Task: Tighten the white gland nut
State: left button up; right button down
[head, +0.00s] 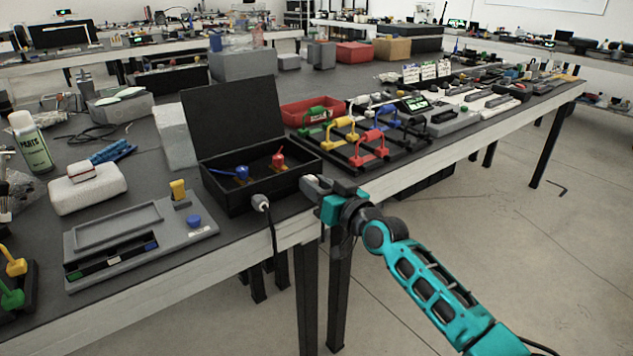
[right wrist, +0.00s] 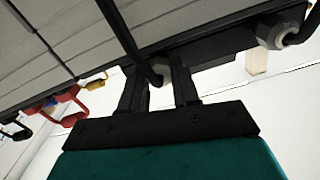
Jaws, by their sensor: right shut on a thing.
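A black box (head: 228,203) with its lid open stands at the table's front edge. A pale gland (head: 260,202) with a dark cable hanging from it sticks out of its front wall. My right gripper (head: 311,185) is at the right end of the same wall. In the right wrist view its two dark fingers (right wrist: 158,85) are shut on a small whitish nut (right wrist: 160,71), mostly hidden between them. A dark cable runs from this nut. The other gland (right wrist: 275,36) shows apart, to the right. My left gripper is not in view.
Inside the box are a blue knob (head: 241,173) and a red knob (head: 278,160). A black rack with coloured handles (head: 368,148) stands to the right. A grey tray (head: 140,235) lies to the left.

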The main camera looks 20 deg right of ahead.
jog(key=m, duration=0.4)
jog(key=shift+p, duration=0.35)
jog(key=shift+r+m, duration=0.1)
jog(key=shift+m, duration=1.4)
jog(key=c, duration=1.1)
grip_release()
